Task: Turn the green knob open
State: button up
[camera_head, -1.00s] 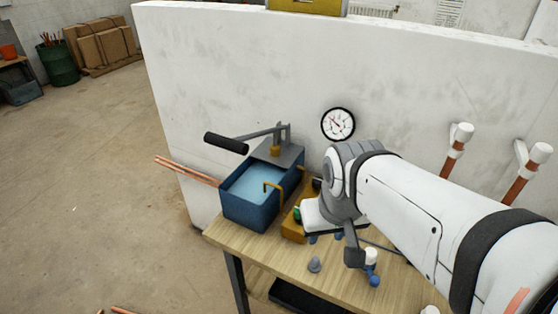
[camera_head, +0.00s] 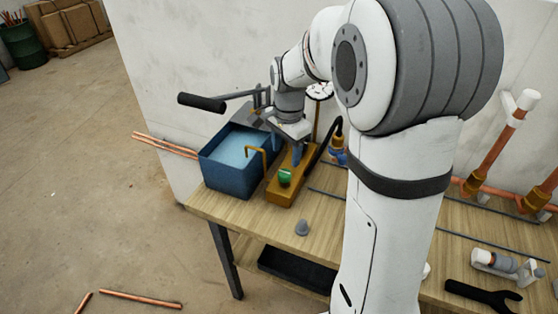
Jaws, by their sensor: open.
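The green knob (camera_head: 285,176) sits on the front part of a yellow-orange block (camera_head: 283,196) on the wooden table. The block is beside the blue water tank (camera_head: 225,186). My gripper (camera_head: 297,153) is just behind the knob in the picture, low over the block, with its fingers pointing down. It appears apart from the knob. The jaws are open, but the fingertips are small and partly hidden, so any contact with the block cannot be told.
A black-handled pump lever (camera_head: 203,103) reaches over the tank. A grey cone (camera_head: 302,228) stands on the table (camera_head: 262,231) in front. A black hose and blue fitting (camera_head: 338,157) are right of the block. Copper pipes (camera_head: 495,150) stand at right, with a black wrench (camera_head: 482,296) nearer.

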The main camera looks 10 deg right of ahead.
aim_at(285, 172)
jog(key=shift+w+f, duration=0.2)
jog(key=shift+f, duration=0.25)
notch_tip(285, 172, down, 7)
jog(key=shift+w+a+f, duration=0.1)
jog(key=c, duration=0.9)
jog(key=shift+c, duration=0.5)
